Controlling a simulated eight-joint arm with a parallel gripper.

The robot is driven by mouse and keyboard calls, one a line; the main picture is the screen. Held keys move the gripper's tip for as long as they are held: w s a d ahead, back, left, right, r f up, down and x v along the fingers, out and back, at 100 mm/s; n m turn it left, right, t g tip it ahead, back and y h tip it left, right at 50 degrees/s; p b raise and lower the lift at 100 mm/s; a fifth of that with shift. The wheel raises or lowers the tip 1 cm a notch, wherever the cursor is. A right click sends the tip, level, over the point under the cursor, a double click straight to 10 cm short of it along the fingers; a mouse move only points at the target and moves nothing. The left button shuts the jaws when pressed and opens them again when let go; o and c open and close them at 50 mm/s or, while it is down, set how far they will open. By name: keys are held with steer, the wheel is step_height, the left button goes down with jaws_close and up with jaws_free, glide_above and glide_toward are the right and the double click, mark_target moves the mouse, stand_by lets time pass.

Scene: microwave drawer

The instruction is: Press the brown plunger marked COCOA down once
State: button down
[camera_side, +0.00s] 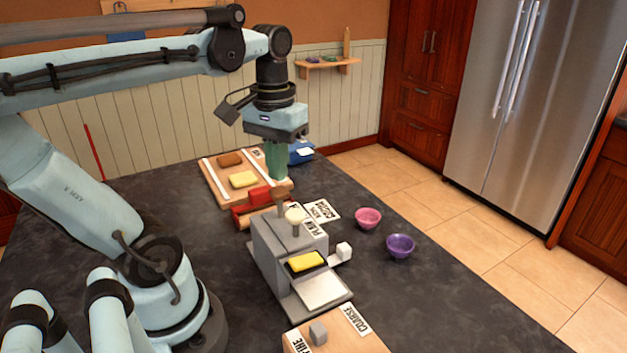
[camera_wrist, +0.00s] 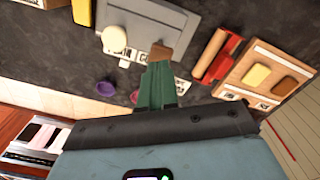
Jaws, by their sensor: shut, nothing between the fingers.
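The brown plunger (camera_side: 279,194) stands up from the top of a grey dispenser (camera_side: 268,250), beside a cream-knobbed plunger (camera_side: 295,216). In the wrist view the brown plunger (camera_wrist: 161,51) is just beyond my fingertips, and the cream knob (camera_wrist: 114,40) is to its left. My gripper (camera_side: 277,180) has green fingers, points down and is shut and empty, just above the brown plunger. It also shows in the wrist view (camera_wrist: 158,66). I cannot tell whether the tips touch the knob. Labels on the dispenser are partly hidden by the plungers and fingers.
A yellow block (camera_side: 306,261) sits on the dispenser's front. Pink (camera_side: 368,218) and purple (camera_side: 399,246) bowls stand to its right. A wooden block (camera_side: 345,335) marked COARSE and FINE is in front.

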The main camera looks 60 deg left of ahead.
mark_target(279, 190)
steer(key=shift+r, duration=1.95)
steer(key=w+d+f+m+t, duration=0.6)
steer(key=d+f+t, duration=0.1)
steer(key=f, duration=0.3)
steer(key=shift+d, duration=0.65)
